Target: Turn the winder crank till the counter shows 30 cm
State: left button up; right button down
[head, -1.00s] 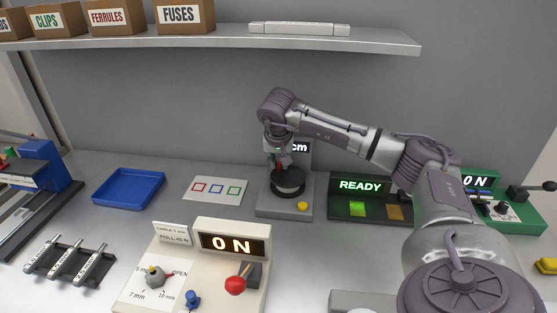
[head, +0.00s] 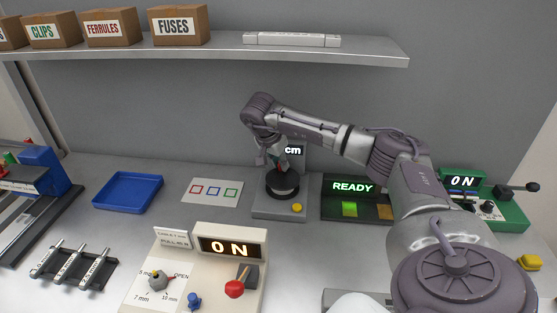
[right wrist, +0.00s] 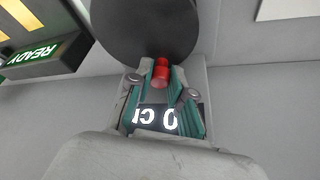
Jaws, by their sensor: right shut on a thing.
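The winder is a grey base (head: 270,207) with a dark round drum (head: 282,186), in the middle of the bench in the head view. My right gripper (head: 273,160) is over the drum. In the right wrist view its teal fingers (right wrist: 160,90) are shut on the red crank knob (right wrist: 160,74), with the dark drum behind it. The counter (head: 293,151) behind the winder shows "cm" in the head view; my arm hides its number. In the right wrist view the counter (right wrist: 157,118) is upside down, with a 0 and part of "cm" legible; any other digits are hidden. My left gripper is not in view.
A yellow button (head: 297,208) sits on the winder's front corner. A READY panel (head: 352,187) stands to its right, and a card with coloured squares (head: 212,191) lies to its left. An ON box (head: 231,247) stands in front. A shelf (head: 380,57) hangs above.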

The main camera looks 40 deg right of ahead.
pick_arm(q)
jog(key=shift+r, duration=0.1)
pick_arm(e)
jog(key=shift+r, duration=0.1)
jog(key=c, duration=1.1)
grip_release()
jog(key=shift+o, duration=0.2)
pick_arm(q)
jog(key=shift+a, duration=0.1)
